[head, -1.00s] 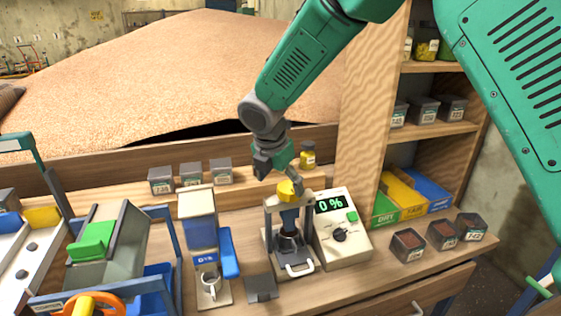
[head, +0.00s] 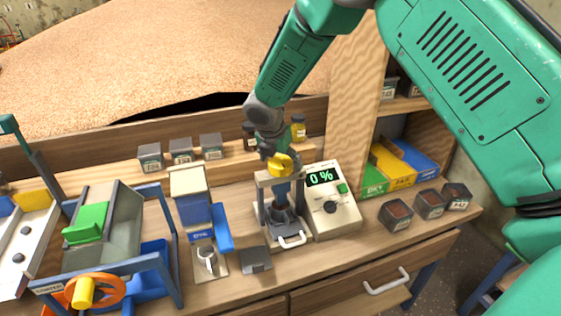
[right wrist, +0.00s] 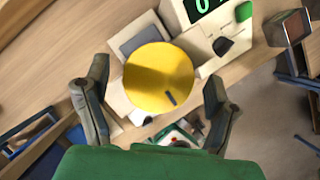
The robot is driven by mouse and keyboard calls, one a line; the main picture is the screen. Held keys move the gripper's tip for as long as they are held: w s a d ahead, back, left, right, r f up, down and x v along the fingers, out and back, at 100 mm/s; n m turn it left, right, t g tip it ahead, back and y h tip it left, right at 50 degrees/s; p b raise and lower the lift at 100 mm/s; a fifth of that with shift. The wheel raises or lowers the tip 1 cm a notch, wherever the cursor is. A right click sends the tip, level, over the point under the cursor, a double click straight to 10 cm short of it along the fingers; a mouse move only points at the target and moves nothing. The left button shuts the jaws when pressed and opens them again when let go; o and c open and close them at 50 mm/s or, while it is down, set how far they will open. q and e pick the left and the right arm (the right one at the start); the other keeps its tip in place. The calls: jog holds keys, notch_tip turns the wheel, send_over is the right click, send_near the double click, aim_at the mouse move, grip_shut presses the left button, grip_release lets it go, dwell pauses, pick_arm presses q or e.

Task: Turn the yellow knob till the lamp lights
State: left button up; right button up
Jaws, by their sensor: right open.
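The yellow knob (head: 281,166) sits on top of a grey and white press-like stand (head: 262,190) on the bench. In the right wrist view the round yellow knob (right wrist: 158,77) faces the camera, with a small dark mark on its face. My right gripper (head: 272,150) is right above and behind the knob in the head view. The right wrist view shows its two fingers (right wrist: 157,88) apart, one on each side of the knob, with gaps visible. The box beside the stand has a display (head: 323,177) reading 0 %. I cannot identify a lit lamp. My left gripper is out of view.
The meter box (head: 347,215) stands close to the right of the stand, with a green button and black dial. A blue and white dispenser (head: 190,185) with a cup stands to the left. Small dark bins (head: 396,215) sit at right. Two small jars stand behind the gripper.

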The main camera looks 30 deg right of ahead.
jog(key=shift+w+f, duration=0.1)
jog(key=shift+f, duration=0.3)
jog(key=shift+c, duration=0.5)
jog(key=c, duration=1.1)
jog(key=shift+r, duration=0.1)
